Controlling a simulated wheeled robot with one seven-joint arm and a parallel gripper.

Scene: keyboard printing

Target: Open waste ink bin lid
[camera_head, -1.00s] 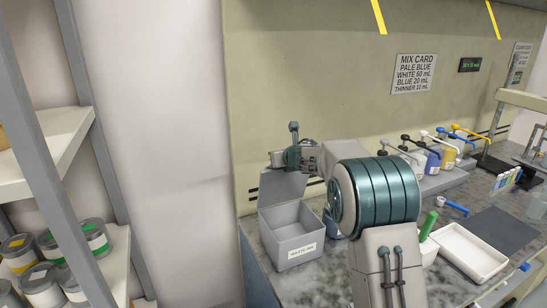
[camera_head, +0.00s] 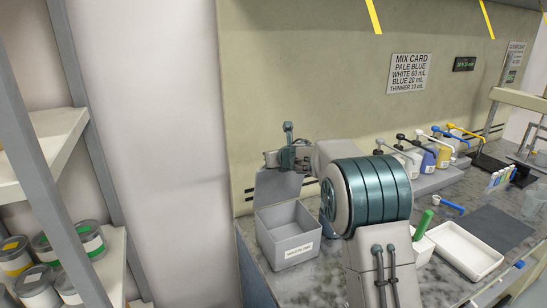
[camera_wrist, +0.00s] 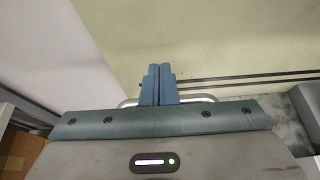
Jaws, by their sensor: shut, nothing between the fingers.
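The waste ink bin (camera_head: 288,236) is a grey open-topped box with a white label on its front, at the left end of the counter. Its lid (camera_head: 275,188) stands raised, roughly upright, at the back of the bin. My gripper (camera_wrist: 160,68) is shut and empty in the wrist view, its fingertips together in front of the beige wall. In the head view my gripper's end is just above the lid's upper edge. My wrist hides part of the lid, and I cannot tell whether they touch.
A white tray (camera_head: 468,250), a green-handled tool (camera_head: 423,224) in a white container and several pump bottles (camera_head: 443,156) stand to the right on the counter (camera_head: 335,270). A shelf with paint cans (camera_head: 89,239) is at left. The wall (camera_head: 290,70) is close behind the bin.

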